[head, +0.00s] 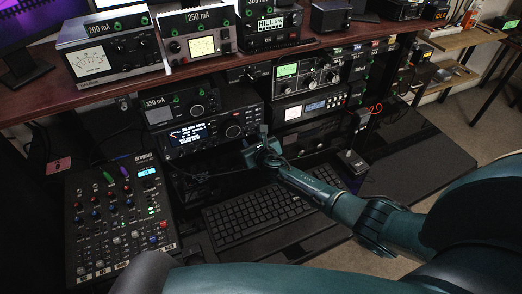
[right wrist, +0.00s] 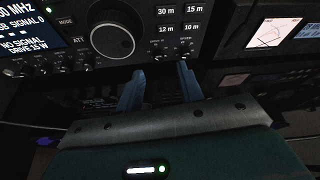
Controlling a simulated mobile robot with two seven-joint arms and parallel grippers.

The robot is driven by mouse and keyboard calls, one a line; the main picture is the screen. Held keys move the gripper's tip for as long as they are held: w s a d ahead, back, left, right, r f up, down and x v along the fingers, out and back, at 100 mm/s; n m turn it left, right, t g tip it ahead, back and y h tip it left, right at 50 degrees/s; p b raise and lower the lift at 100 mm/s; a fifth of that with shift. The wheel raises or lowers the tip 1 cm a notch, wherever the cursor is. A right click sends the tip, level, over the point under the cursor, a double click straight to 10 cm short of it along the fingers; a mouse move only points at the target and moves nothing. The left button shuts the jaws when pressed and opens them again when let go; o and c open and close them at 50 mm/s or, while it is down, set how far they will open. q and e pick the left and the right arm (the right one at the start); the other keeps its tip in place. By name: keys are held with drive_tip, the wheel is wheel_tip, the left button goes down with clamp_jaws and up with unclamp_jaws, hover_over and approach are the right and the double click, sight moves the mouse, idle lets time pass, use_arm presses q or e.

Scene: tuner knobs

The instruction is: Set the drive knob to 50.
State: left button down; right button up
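The radio with a lit display (head: 192,134) stands on the lower shelf in the head view. A large dial (right wrist: 113,38) and a row of small knobs (right wrist: 172,56) below the band buttons show there. Which knob is the drive knob I cannot tell, as the labels are too small. My right gripper (head: 262,142) is in front of the radio's right end. In the right wrist view its two fingers (right wrist: 161,82) are apart and empty, just below the small knobs. My left gripper is out of view.
A mixer (head: 120,220) lies at the left and a keyboard (head: 265,207) lies below my right gripper. Another radio with a screen (right wrist: 275,32) is close at the right. The desk edge (head: 220,88) overhangs the lower shelf.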

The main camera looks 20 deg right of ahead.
drive_tip(key=v, duration=0.8)
drive_tip(key=shift+s+p, duration=0.3)
drive_tip(key=shift+s, duration=0.05)
drive_tip(key=shift+a, duration=0.1)
